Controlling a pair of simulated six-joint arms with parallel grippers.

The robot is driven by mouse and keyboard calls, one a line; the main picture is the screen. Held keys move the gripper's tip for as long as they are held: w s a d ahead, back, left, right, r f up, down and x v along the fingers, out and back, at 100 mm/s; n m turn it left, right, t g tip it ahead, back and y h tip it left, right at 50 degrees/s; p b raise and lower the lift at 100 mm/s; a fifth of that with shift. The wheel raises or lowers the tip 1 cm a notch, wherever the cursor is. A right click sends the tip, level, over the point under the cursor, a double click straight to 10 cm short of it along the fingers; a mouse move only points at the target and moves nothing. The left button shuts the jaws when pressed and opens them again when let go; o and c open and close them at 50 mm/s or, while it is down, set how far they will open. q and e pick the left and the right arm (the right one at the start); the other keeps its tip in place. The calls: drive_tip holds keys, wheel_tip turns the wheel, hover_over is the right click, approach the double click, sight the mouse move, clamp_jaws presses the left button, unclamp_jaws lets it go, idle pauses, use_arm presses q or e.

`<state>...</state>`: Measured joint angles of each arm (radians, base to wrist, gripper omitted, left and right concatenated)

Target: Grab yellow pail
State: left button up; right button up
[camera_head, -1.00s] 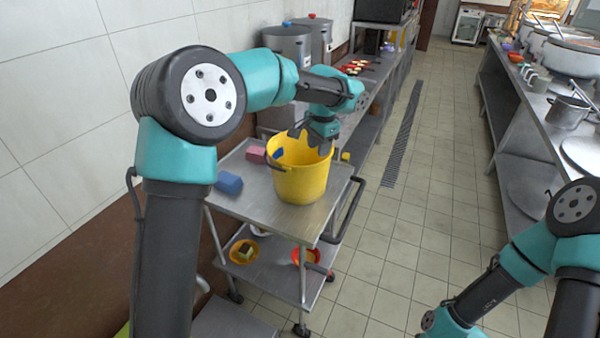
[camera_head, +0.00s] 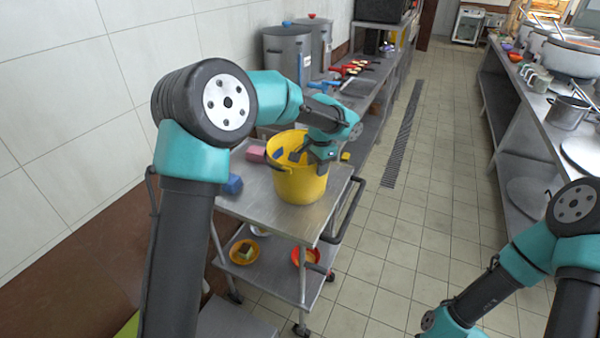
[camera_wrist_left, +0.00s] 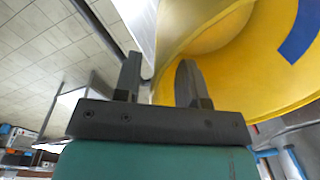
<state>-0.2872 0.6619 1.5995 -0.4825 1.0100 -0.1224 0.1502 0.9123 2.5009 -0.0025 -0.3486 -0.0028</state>
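The yellow pail (camera_head: 300,185) stands upright on the top shelf of a metal cart, its dark handle hanging at the left side. My left gripper (camera_head: 310,160) is at the pail's right rim, with one finger over the inside. In the left wrist view, its two dark fingers (camera_wrist_left: 158,80) are apart. The pail (camera_wrist_left: 225,75) fills the upper right there, behind the right finger, and its edge shows in the gap. I cannot tell whether either finger touches it. My right arm shows at lower right; its gripper is out of view.
The metal cart (camera_head: 240,195) also carries a pink block (camera_head: 255,154) and a blue block (camera_head: 232,185). Bowls stand on its lower shelf. Grey stockpots (camera_head: 287,55) are behind, and a long counter runs along the right. The tiled floor between is clear.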

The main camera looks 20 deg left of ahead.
use_arm(q)
drive_tip(key=shift+a+f, duration=0.1)
drive_tip(key=shift+f, duration=0.65)
drive_tip(key=shift+c, duration=0.3)
clamp_jaws()
idle(0.8)
